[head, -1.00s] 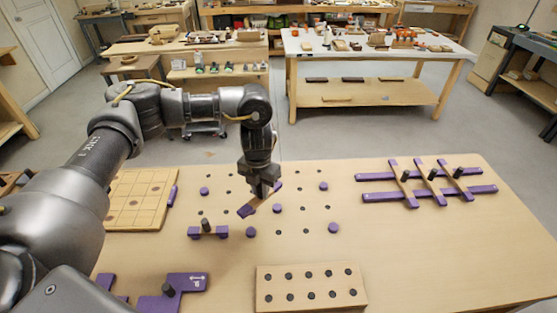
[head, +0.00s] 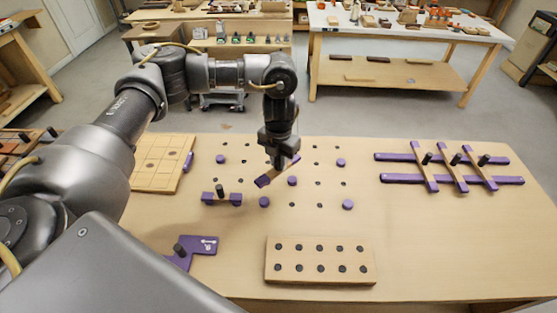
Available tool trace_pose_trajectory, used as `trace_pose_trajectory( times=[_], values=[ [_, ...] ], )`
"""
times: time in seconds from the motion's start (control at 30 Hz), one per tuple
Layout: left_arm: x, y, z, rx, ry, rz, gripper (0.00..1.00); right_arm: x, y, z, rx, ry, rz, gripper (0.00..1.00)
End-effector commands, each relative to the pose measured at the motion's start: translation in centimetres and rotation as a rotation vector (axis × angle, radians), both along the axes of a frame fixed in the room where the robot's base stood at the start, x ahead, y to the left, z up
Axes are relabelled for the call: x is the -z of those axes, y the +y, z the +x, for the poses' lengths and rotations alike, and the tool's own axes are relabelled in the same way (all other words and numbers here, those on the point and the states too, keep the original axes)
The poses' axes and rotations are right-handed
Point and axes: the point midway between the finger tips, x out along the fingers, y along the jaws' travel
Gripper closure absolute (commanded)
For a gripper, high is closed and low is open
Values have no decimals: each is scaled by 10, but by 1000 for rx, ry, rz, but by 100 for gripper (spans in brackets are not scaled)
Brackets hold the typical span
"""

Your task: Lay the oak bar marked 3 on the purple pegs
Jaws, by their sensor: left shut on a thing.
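My left gripper (head: 279,163) points down over the dotted part of the bench. My right gripper is not in view.
A similar bar with purple ends and a black knob (head: 221,197) lies to the left. A purple-railed frame with oak crosspieces (head: 400,179) is at right. A block with black-dotted holes (head: 320,261) lies in front. A gridded board (head: 160,160) is at left. The bench's right front is clear.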

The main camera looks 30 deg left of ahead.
Motion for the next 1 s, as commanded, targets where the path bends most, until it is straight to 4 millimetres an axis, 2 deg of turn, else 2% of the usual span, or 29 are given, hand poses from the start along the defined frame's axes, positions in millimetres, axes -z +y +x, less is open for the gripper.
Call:
trace_pose_trajectory(
  times=[0.1, 0.3, 0.37, 0.8, 1.0],
  values=[
    [-1, 0, 0, 0, -1, 0, 100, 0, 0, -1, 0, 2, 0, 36],
    [4, 0, 0, 0, 0, 0, 100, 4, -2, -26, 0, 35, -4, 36],
    [8, 0, 0, 0, 0, 0, 100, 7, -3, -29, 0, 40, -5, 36],
    [54, 0, 1, 1, 0, -1, 100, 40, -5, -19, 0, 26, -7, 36],
    [70, 0, 1, 0, -1, -1, 100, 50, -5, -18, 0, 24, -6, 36]
  ],
)
